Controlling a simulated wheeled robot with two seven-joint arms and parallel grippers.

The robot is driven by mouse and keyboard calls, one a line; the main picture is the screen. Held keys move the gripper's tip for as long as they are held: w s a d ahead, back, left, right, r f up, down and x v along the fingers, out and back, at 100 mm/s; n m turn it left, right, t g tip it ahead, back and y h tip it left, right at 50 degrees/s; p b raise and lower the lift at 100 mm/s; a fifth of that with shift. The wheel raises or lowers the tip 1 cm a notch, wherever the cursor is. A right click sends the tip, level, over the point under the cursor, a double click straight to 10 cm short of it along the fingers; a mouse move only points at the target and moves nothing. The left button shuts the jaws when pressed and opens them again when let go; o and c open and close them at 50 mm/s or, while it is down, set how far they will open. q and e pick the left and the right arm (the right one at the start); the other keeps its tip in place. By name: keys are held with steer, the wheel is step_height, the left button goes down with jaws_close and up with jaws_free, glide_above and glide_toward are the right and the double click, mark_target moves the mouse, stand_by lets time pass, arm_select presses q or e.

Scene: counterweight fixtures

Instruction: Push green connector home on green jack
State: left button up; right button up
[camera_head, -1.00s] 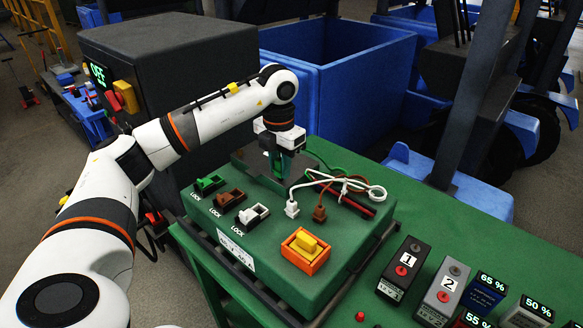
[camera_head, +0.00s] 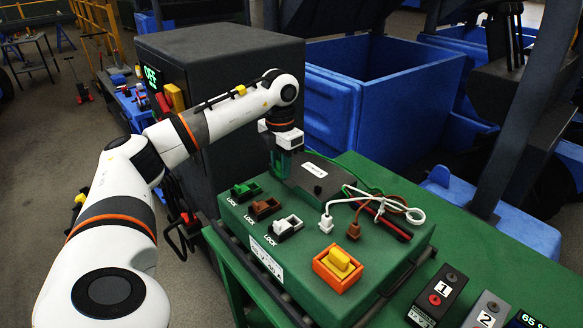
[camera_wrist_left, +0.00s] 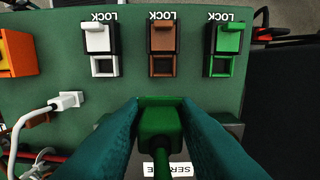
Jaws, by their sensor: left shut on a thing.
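The green jack (camera_head: 246,188) is at the far left end of a row of jacks on the green box; its socket and lock also show at the upper right of the left wrist view (camera_wrist_left: 223,50). My left gripper (camera_head: 286,172) is above the box, behind and right of the green jack. In the left wrist view its teal fingers are shut on the green connector (camera_wrist_left: 160,121), whose cable runs back between them. The connector is apart from the jack, which lies ahead and to the right in that view. My right gripper is not in view.
A brown jack (camera_head: 264,207) and a white jack (camera_head: 286,226) stand beside the green one. An orange block with a yellow switch (camera_head: 338,264) is at the front.

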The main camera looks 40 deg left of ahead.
arm_select(q)
steer(key=s+a+p, duration=0.1)
steer(key=s+a, duration=0.1)
steer(key=a, duration=0.7)
steer(key=shift+s, duration=0.15)
steer(key=shift+f, duration=0.15)
steer(key=shift+f+b, duration=1.55)
steer(key=shift+f, duration=1.3)
steer(key=shift+a, duration=0.1)
steer(key=shift+r, duration=0.1)
